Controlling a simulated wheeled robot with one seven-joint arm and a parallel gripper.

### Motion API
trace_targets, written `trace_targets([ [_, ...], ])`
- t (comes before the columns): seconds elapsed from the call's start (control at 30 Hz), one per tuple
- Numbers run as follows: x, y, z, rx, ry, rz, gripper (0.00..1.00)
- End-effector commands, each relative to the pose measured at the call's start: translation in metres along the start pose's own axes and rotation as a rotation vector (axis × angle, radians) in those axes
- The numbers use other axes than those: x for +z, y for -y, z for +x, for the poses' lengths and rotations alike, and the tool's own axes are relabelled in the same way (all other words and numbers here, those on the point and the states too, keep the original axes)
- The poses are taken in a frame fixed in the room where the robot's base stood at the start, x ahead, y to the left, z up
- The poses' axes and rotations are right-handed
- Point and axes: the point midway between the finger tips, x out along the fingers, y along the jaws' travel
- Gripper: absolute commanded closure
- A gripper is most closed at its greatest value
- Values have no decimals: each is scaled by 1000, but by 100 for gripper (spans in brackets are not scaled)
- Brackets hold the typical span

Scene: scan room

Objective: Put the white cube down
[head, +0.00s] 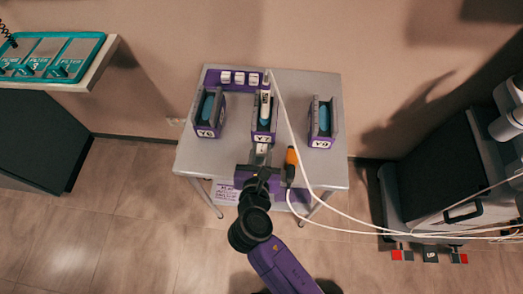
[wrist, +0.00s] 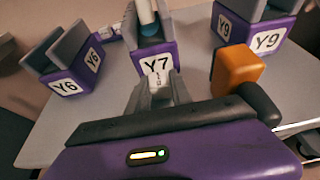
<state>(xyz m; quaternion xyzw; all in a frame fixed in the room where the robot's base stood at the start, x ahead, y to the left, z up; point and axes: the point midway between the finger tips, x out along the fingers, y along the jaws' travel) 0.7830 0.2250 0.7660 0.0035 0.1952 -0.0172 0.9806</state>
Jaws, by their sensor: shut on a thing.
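My gripper (head: 262,155) reaches over the grey table (head: 225,165) from its front edge. In the wrist view its grey fingers (wrist: 159,88) are shut on a small white cube (wrist: 157,79) with dark marks. The cube shows as a small pale patch in the head view (head: 262,147), just in front of the purple Y7 holder (head: 263,138). The fingers hide part of the cube, and I cannot tell whether it touches the table. Three more white cubes (head: 239,78) sit in a row on a purple rack (head: 213,76) at the table's back.
The Y6 holder (head: 206,132) stands left and the Y9 holder (head: 320,143) right. A white probe (head: 265,101) stands in Y7, with a white cable (head: 281,107) running to the right. An orange and black object (head: 291,157) lies close right of my gripper. The table's front left is clear.

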Motion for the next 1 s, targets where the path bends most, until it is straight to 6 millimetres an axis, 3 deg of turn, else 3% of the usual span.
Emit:
trace_targets([
  [0.3, -2, 0, 1, 0, 0, 0, 100],
  [0.33, -2, 0, 1, 0, 1, 0, 68],
  [0.4, -2, 0, 1, 0, 1, 0, 54],
  [0.43, -2, 0, 1, 0, 0, 0, 52],
  [0.8, 2, 0, -1, 1, 1, 1, 52],
  [1.0, 1, 0, -30, 3, -1, -1, 52],
])
